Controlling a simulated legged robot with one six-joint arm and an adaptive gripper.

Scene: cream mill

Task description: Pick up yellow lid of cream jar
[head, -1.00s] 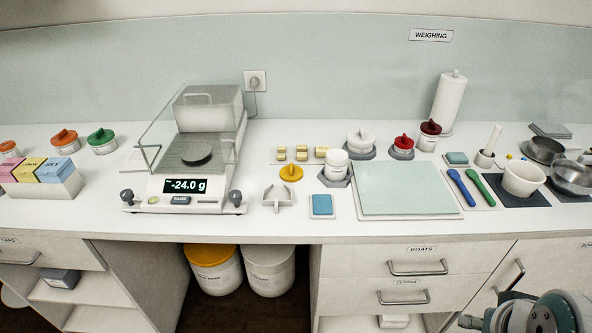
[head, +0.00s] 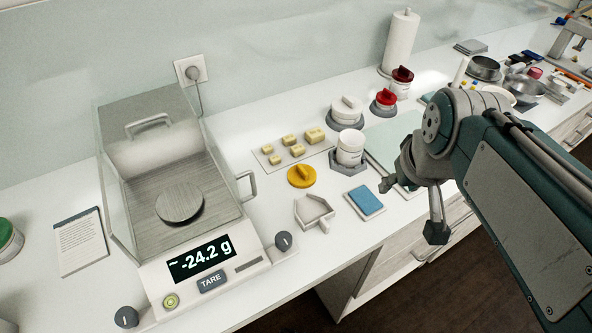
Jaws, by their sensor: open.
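The yellow lid (head: 302,176) lies on the white bench top in the head view, with its raised grip upward. It is right of the scale and in front of the yellow weights. An open white jar (head: 350,147) stands in a grey holder to the lid's right. My gripper (head: 411,211) is open and empty. It is to the right of the lid and clearly apart from it, near the bench's front edge. My arm hides part of the bench on the right.
A scale (head: 181,203) with raised glass sides stands left of the lid. A small scoop-shaped tray (head: 314,212) and a blue pad (head: 365,202) lie in front of it. Weights (head: 290,140) sit behind it. White- and red-lidded jars (head: 383,102) stand further back.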

